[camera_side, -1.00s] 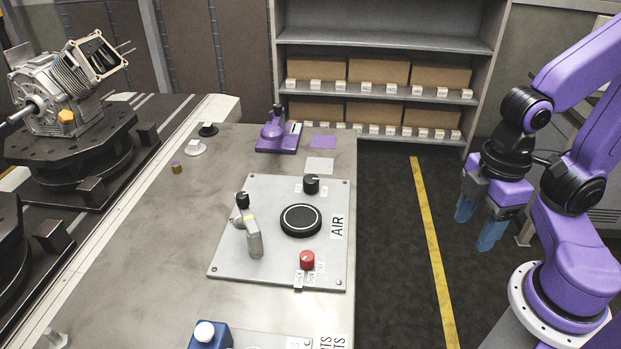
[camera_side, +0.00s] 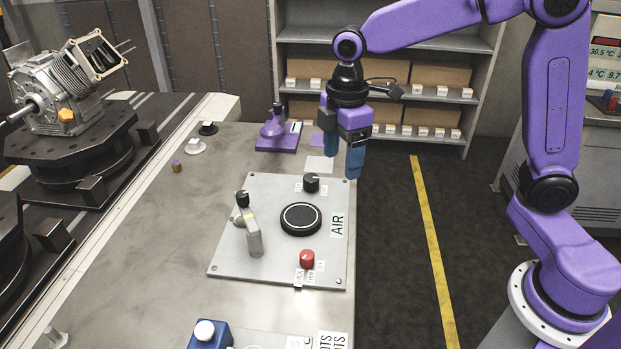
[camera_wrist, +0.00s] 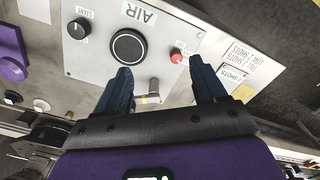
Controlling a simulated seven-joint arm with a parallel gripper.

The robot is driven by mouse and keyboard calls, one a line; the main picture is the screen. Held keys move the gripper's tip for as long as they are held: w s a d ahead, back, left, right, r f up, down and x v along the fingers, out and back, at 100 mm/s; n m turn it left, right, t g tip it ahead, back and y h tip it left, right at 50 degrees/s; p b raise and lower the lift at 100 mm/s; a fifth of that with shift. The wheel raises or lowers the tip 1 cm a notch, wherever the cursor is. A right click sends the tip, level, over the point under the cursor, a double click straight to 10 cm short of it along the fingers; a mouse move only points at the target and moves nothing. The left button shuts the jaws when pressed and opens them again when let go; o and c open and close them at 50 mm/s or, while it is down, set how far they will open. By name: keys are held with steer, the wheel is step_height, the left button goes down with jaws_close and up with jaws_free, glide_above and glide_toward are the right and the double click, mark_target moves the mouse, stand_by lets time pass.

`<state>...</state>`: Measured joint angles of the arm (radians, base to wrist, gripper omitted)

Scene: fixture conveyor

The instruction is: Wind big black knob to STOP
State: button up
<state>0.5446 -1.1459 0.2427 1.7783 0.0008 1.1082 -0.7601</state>
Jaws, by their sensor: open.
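The big round black knob (camera_side: 301,219) with a pale ring sits in the middle of the grey AIR panel (camera_side: 228,258). It also shows in the wrist view (camera_wrist: 128,46). A smaller black knob (camera_side: 311,183) with small white labels is at the panel's far edge; it also shows in the wrist view (camera_wrist: 79,28). I cannot read a STOP mark. My gripper (camera_side: 343,165) is open and empty, pointing down, above and beyond the panel's far right corner in the side view. Its two blue fingers also show in the wrist view (camera_wrist: 160,68), touching nothing.
On the panel are a red knob (camera_side: 307,259) and a grey lever (camera_side: 254,237) standing up close to the big knob. A purple device (camera_side: 275,135) stands at the bench's far end. A blue box (camera_side: 210,335) is at the near end. The bench left of the panel is mostly clear.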

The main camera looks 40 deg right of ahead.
steer(key=w+d+f+n, duration=0.1)
steer(key=w+d, duration=0.1)
steer(key=w, duration=0.8)
steer(key=n, duration=0.1)
glide_above(310, 178)
step_height(310, 178, down, 2)
step_height(310, 178, down, 17)
steer(key=shift+d+f, duration=0.1)
steer(key=shift+f, duration=0.05)
steer(key=c, duration=1.1)
